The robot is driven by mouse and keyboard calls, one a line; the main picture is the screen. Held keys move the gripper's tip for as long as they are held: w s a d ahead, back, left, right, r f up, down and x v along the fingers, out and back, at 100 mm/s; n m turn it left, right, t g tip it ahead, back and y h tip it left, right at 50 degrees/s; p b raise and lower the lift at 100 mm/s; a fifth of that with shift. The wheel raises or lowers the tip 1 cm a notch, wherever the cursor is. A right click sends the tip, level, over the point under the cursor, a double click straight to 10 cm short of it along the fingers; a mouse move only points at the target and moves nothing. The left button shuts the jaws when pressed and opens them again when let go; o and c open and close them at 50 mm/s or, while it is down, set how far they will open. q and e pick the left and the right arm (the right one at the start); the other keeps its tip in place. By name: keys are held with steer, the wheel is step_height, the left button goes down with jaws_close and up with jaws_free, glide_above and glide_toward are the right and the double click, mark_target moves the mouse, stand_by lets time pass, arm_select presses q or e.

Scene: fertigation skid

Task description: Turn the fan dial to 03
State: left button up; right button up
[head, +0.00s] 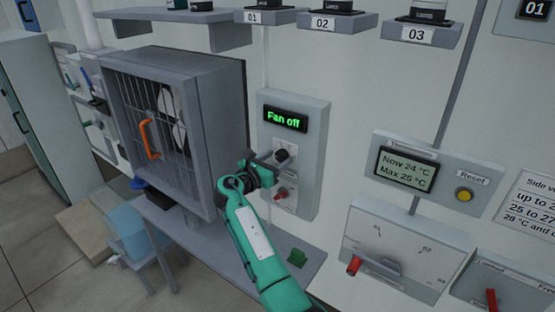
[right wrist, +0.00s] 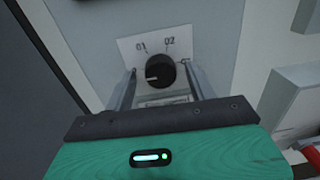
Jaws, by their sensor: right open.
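The fan dial is a round black knob (head: 283,155) on a grey wall box (head: 308,180), below a display reading "Fan off" (head: 285,118). In the right wrist view the dial (right wrist: 160,71) shows a white mark pointing left. Labels 01 and 02 stand above it; a 03 label is not readable. My right gripper (head: 274,162) is open in front of the box. In the right wrist view its fingers (right wrist: 159,74) stand on either side of the dial, with gaps seeming to remain. Whether they touch it is unclear. My left gripper is not in view.
A red switch (head: 283,194) sits just below the dial on the same box. A caged fan housing (head: 222,125) with an orange handle (head: 148,139) stands left. A thermometer panel (head: 410,168) and another dial panel (head: 405,240) are at right. A small green object (head: 297,258) lies on the shelf.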

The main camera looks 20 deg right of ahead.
steer(key=c, duration=1)
